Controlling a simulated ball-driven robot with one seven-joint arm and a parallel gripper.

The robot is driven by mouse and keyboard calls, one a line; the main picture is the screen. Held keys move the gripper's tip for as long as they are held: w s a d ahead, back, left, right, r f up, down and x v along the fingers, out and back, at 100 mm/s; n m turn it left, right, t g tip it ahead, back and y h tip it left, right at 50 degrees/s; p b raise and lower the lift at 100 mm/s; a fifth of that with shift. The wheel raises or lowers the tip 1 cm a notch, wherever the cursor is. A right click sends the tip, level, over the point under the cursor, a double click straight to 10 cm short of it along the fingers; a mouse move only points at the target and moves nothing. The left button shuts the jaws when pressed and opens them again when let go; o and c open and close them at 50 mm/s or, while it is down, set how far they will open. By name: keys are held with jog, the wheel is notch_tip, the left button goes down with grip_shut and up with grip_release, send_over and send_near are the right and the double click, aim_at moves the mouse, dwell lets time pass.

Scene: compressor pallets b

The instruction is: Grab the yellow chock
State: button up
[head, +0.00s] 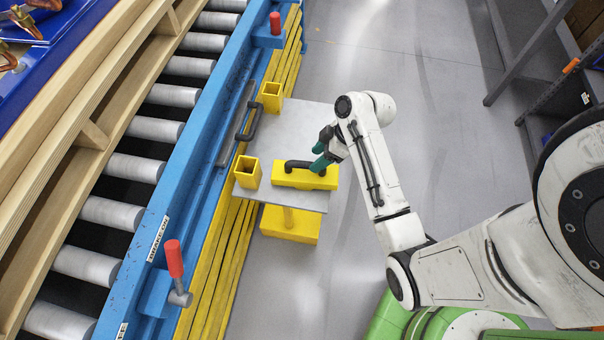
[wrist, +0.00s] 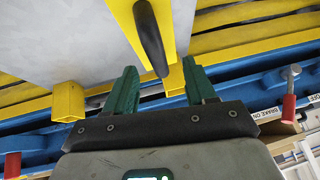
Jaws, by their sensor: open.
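The yellow chock (head: 305,181) is a yellow block with a black handle (head: 303,165) along its top. It lies on a grey plate (head: 262,135) beside the blue conveyor rail. My gripper (head: 321,154) is open, with teal fingers at the chock's right end, close to the handle. In the wrist view the chock (wrist: 174,20) runs down from the top, and the end of its handle (wrist: 152,40) lines up between the two spread fingers (wrist: 158,82). Nothing is held. I cannot tell whether a finger touches the handle or how far above it the fingers are.
Two yellow square sockets (head: 248,172) (head: 271,96) stand on the plate's left side. A black handle (head: 250,122) lies between them by the blue rail (head: 188,160). Red-gripped levers (head: 174,258) rise from the rail. The grey floor (head: 420,90) right of the plate is clear.

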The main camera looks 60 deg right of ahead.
aim_at(308, 162)
jog(key=shift+w+x, duration=0.1)
jog(key=shift+x, duration=1.5)
jog(key=shift+w+x, duration=0.15)
jog(key=shift+x, duration=1.45)
jog(key=shift+r, duration=0.1)
jog(key=shift+c, duration=0.5)
grip_shut()
jog(key=shift+d, duration=0.1)
